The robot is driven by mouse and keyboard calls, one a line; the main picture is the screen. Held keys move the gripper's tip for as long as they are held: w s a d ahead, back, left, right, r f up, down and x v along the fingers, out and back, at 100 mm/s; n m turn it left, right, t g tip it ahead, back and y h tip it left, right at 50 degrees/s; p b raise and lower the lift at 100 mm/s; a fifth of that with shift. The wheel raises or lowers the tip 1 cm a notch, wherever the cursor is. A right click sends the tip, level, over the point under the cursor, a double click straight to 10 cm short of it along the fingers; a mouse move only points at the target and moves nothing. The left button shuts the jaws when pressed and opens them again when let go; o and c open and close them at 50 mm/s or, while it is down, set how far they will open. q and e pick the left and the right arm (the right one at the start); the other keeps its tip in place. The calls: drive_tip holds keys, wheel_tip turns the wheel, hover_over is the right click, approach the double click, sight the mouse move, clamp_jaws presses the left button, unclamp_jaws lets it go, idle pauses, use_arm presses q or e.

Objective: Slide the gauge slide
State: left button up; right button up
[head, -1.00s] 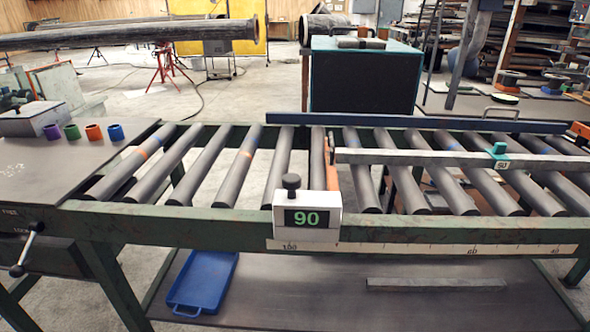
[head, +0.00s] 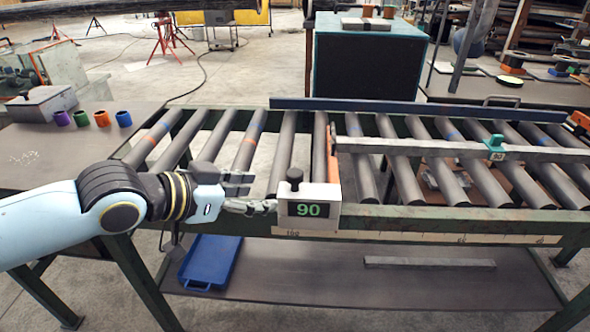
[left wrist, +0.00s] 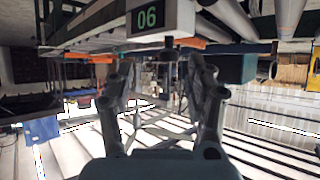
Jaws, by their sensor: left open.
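The gauge slide (head: 309,208) is a pale box with a black knob on top and a green 90 on its dark display. It sits on the front rail of the roller table, near the 100 end of the pale scale (head: 420,238). My left gripper (head: 261,192) is open just left of the slide, its lower finger close to the box; contact cannot be told. In the left wrist view the slide (left wrist: 160,18) appears upside down beyond the two spread fingers (left wrist: 160,92), with its knob toward the gap. My right gripper is not in view.
A grey bar (head: 450,148) with a green clamp (head: 495,142) lies across the rollers on the right. A blue tray (head: 211,262) and a metal bar (head: 429,262) lie on the lower shelf. Several coloured rings (head: 101,118) stand at the left. The rail right of the slide looks clear.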

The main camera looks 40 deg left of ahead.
sight(292, 174)
use_arm(q)
drive_tip(key=shift+t+h, duration=0.3)
drive_tip(key=shift+t, duration=0.4)
drive_tip(key=w+b, duration=0.1)
drive_tip(key=w, duration=0.2)
drive_tip(key=w+f+b, duration=0.1)
drive_tip(key=w, duration=0.2)
drive_tip(key=w+b, duration=0.1)
drive_tip(key=w, duration=0.3)
drive_tip(key=shift+d+f, duration=0.2)
drive_tip(key=shift+f, duration=0.2)
drive_tip(key=shift+b+x, duration=0.35)
drive_tip(key=shift+x, duration=0.45)
drive_tip(key=shift+c, duration=0.4)
clamp_jaws()
